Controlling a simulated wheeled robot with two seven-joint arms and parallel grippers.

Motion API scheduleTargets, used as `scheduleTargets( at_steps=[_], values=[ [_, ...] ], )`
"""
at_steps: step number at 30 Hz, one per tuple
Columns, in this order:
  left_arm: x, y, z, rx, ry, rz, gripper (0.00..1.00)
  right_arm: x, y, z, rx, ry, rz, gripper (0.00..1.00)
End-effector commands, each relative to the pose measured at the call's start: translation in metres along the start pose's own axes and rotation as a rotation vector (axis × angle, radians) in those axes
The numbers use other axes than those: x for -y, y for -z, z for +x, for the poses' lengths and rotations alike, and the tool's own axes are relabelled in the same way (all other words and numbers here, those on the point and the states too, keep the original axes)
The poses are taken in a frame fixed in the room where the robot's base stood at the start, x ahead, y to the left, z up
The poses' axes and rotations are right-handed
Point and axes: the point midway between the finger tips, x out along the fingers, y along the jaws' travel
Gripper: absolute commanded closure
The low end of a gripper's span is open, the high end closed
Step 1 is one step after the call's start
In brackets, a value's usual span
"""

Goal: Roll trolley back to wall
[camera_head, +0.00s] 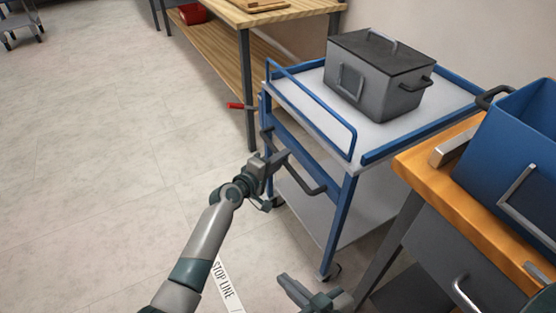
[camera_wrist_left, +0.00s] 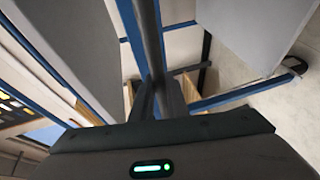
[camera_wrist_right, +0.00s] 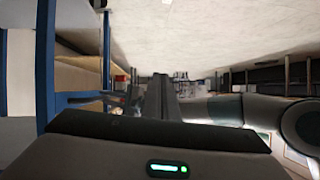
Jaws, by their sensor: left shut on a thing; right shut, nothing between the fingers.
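The trolley (camera_head: 343,212) has a blue frame, white shelves and a dark push handle (camera_head: 308,185) on its near end. It stands between a wooden workbench and an orange-topped bench, close to the wall (camera_head: 450,35). My left gripper (camera_head: 274,163) is shut on the handle at its left part. In the left wrist view the fingers (camera_wrist_left: 168,98) close around the dark bar (camera_wrist_left: 151,40). My right gripper (camera_head: 312,296) is shut and empty, low in front of the trolley near the floor line. Its closed fingers (camera_wrist_right: 160,97) show in the right wrist view.
A grey lidded box (camera_head: 375,78) sits on the trolley's top shelf. The orange-topped bench (camera_head: 425,165) with a blue bin (camera_head: 520,130) is close on the right. The floor at left is clear.

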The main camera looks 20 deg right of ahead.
Motion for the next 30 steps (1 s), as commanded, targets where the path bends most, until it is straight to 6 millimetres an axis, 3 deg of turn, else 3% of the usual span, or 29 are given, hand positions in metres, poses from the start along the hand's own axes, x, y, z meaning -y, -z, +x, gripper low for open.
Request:
scheduleTargets(
  at_steps=[4,5,7,23,30],
  values=[
    [-0.005,-0.001,0.002,0.0,-0.007,0.001,1.0,0.0,0.0,0.0,0.001,0.0,0.0,1.0],
    [-0.005,-0.001,0.002,0.0,-0.007,0.001,0.84,0.0,0.0,0.0,0.001,0.0,0.0,1.0],
    [-0.005,-0.001,0.002,0.0,-0.007,0.001,0.68,0.0,0.0,0.0,0.001,0.0,0.0,1.0],
    [-0.002,0.0,-0.005,-0.001,-0.004,-0.001,0.68,-0.001,-0.004,-0.001,0.029,0.0,0.001,1.0],
    [-0.003,0.0,-0.026,-0.001,-0.003,0.0,0.68,-0.007,-0.027,-0.008,0.157,-0.015,0.021,1.0]
  ],
)
